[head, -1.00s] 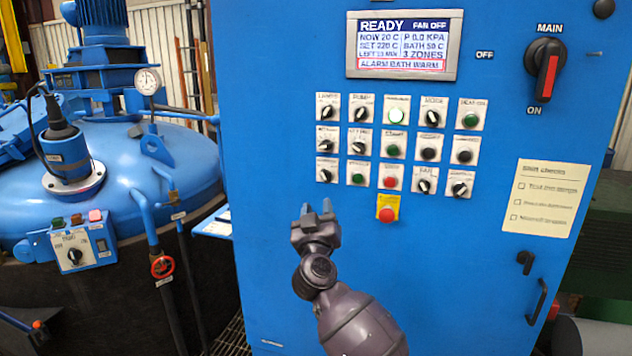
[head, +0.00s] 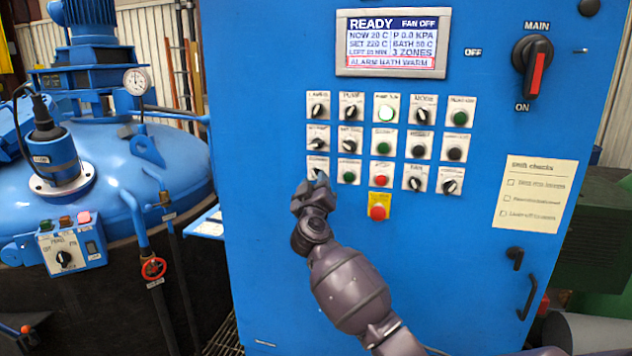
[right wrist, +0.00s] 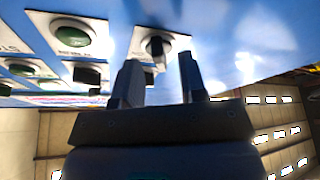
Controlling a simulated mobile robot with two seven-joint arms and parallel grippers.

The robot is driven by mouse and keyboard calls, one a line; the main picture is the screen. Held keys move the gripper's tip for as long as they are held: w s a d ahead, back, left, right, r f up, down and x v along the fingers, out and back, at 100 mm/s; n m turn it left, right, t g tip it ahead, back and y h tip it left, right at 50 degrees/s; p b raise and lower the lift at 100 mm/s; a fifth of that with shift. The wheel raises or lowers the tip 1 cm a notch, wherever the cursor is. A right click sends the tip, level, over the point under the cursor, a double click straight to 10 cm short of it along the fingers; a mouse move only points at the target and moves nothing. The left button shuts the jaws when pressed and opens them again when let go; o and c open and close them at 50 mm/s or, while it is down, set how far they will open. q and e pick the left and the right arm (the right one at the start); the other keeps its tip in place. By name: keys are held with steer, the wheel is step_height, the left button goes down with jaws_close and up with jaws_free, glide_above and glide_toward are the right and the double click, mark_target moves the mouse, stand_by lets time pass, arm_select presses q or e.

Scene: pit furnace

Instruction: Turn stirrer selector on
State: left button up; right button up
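The control cabinet carries rows of small switches. A black selector knob (right wrist: 156,46) on a white plate shows in the right wrist view, just beyond and between my fingertips. This appears to be the selector at the left end of the bottom row, whose plate (head: 318,161) shows in the head view with its lower part hidden by my gripper. Its label is too small to read. My right gripper (head: 313,181) is close in front of the panel; in the right wrist view (right wrist: 160,66) its fingers are apart and empty. My left gripper is out of view.
A green button (head: 349,174) sits just right of the selector. A red stop button (head: 378,212) on yellow lies below the rows. The main switch (head: 533,67) is at upper right. A blue vessel (head: 110,165) stands at left. Blank panel lies below the switches.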

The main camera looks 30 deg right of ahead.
steer(key=shift+x, duration=0.8)
jaws_close()
